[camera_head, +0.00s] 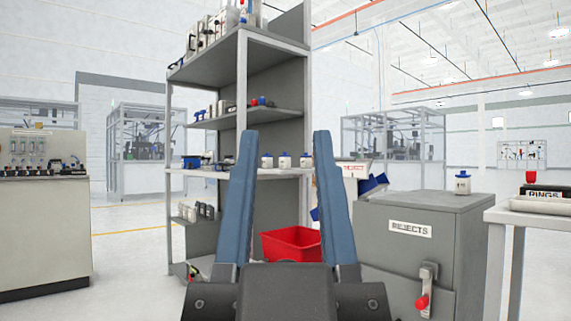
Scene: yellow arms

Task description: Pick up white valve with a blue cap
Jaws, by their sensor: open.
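My gripper (287,134) points forward into the room, its two long blue fingers apart with nothing held between them. A small white item with a blue cap (462,184) stands upright on top of the grey REJECTS cabinet (470,204), right of my gripper and apart from it. Similar small white items with dark blue caps stand on the middle shelf: one at the left (267,161), one in the centre (285,161) and one at the right (305,161). They show between the fingers, farther back. They are too small to tell which are valves.
A tall grey shelf unit (242,90) with other parts stands ahead. A red bin (290,245) sits low behind my fingers. Open floor (130,270) lies left of centre.

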